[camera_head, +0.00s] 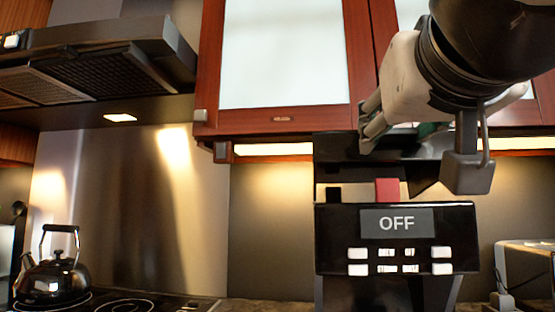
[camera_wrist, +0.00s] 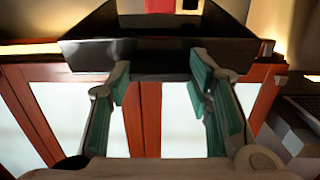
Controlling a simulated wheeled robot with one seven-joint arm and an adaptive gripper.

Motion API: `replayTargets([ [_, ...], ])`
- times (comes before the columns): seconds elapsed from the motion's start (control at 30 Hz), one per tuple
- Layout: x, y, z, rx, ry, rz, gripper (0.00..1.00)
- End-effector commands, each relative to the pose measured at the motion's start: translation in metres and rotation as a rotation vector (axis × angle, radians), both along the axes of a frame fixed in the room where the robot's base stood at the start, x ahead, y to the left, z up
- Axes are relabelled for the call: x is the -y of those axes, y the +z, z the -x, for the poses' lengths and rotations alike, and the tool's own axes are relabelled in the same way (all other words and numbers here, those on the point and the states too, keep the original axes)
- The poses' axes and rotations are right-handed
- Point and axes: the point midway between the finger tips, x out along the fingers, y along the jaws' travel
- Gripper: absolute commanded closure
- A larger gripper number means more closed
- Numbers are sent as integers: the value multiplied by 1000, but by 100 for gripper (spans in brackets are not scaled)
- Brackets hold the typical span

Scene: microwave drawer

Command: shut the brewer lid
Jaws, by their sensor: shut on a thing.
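The brewer (camera_head: 335,222) is a black machine with an "OFF" display and rows of white buttons in the head view. Its black lid (camera_head: 335,147) is raised above the body, with a gap between them. In the wrist view the lid (camera_wrist: 160,52) fills the upper middle, at the fingertips. My gripper (camera_head: 372,128) reaches the lid from above and partly covers it. In the wrist view my gripper (camera_wrist: 161,75) has its green-padded fingers spaced apart, with the lid's edge at their tips. The exact contact is hard to see.
A red block (camera_head: 388,189) shows in the gap under the lid. Cabinets with white panels (camera_head: 285,55) hang close behind and above. A range hood (camera_head: 100,60) and a black kettle (camera_head: 55,278) on the cooktop are at left. A toaster-like appliance (camera_head: 525,270) stands at right.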

Motion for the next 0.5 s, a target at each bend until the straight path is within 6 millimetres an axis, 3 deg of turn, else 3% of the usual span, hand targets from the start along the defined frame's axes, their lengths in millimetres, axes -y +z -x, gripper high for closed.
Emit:
replayTargets([
  [0.03, 0, -12, 0, 19, -1, 5, 100],
  [0.5, -1, -47, 3, 97, 0, 20, 100],
])
